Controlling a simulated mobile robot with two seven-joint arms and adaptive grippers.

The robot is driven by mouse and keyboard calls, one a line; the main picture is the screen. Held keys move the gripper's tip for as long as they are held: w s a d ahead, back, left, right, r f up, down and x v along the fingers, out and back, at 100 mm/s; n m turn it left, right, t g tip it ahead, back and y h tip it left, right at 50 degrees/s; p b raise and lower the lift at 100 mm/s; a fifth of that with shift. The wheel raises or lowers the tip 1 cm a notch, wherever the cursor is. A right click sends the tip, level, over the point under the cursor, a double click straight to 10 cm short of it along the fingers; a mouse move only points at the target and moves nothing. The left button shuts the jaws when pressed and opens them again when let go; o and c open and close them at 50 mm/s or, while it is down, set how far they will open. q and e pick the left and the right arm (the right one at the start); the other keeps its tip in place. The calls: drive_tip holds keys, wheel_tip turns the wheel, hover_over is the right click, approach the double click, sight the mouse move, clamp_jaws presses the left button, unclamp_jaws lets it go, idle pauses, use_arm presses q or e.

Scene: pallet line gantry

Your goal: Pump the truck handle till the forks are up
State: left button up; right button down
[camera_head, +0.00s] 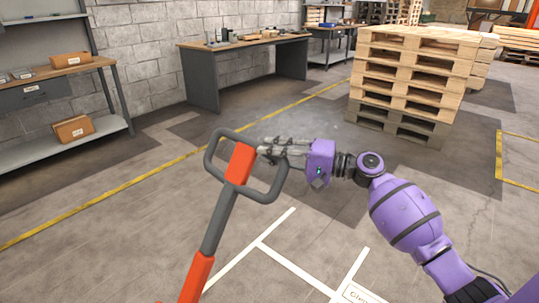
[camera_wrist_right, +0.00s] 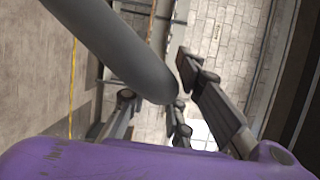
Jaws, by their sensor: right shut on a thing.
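The truck handle (camera_head: 239,166) stands in the lower middle of the head view. It has a dark grey closed loop, an orange centre piece, a grey shaft and an orange lower part that runs out of the bottom edge. The shaft leans, with its top toward the right. My right gripper (camera_head: 269,151) is shut on the upper right part of the loop. In the right wrist view a thick grey bar of the handle (camera_wrist_right: 112,45) runs down between the fingers of my right gripper (camera_wrist_right: 158,88). The forks and the truck body are not in view. My left gripper is not in view.
A stack of wooden pallets (camera_head: 415,75) stands beyond my right arm. A workbench (camera_head: 240,43) and a shelf with boxes (camera_head: 55,140) line the grey block wall. Yellow and white lines mark the floor. The floor around the handle is clear.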

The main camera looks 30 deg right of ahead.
drive_tip(key=shift+s+a+f, duration=0.1)
drive_tip(key=shift+a+f, duration=0.05)
drive_tip(key=shift+f, duration=0.25)
drive_tip(key=c, duration=1.8)
unclamp_jaws()
drive_tip(key=shift+o, duration=0.8)
drive_tip(key=shift+r, duration=0.15)
drive_tip(key=v, duration=1.2)
drive_tip(key=shift+r, duration=0.2)
